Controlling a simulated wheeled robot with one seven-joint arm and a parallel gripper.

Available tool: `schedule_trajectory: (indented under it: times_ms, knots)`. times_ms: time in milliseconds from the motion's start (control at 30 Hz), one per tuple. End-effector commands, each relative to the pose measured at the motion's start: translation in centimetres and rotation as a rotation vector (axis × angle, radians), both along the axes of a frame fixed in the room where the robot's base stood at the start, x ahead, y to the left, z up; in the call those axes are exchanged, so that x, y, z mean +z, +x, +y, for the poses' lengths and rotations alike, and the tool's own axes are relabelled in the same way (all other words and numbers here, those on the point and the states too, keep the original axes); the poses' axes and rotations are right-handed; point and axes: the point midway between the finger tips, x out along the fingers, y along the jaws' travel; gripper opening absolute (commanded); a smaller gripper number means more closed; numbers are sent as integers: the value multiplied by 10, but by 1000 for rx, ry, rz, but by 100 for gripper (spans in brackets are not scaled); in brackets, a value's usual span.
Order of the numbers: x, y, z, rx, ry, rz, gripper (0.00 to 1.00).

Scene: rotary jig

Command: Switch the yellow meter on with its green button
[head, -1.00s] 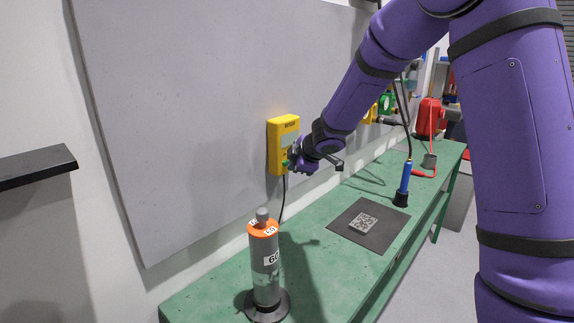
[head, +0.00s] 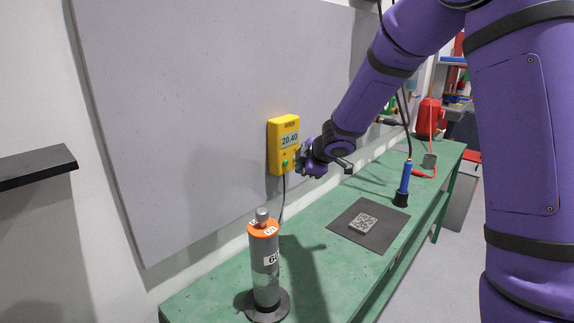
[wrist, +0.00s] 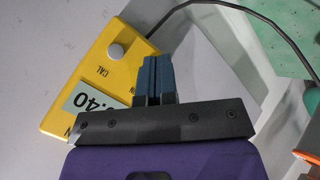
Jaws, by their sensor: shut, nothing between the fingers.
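The yellow meter (head: 275,150) is mounted on the grey wall panel. Its display (head: 290,140) is lit and reads 20.40. The green button (head: 285,163) shows low on its face. My gripper (head: 299,162) is shut and empty, just right of the button and seemingly a little apart from it. In the wrist view the closed blue-grey fingers (wrist: 158,78) overlap the meter's edge (wrist: 82,72). A round silver knob (wrist: 116,51) marked CAL and part of the display (wrist: 95,101) show there. The green button is not seen in the wrist view.
Below is a green bench (head: 310,265). It bears a grey cylinder with an orange top (head: 265,265), a dark mat (head: 349,234) with a coded block (head: 363,223), and a blue-handled tool (head: 405,178) in a holder. A black cable (head: 284,195) hangs from the meter.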

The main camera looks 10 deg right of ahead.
Motion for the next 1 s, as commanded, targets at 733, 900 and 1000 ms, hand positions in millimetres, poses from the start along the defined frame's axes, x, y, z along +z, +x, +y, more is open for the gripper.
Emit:
schedule_trajectory:
  times_ms: [733,900,1000]
  knots:
    - [0,-35,-23,1,1,0,0]
    - [0,-35,-23,1,1,0,0]
    - [0,-35,-23,1,1,0,0]
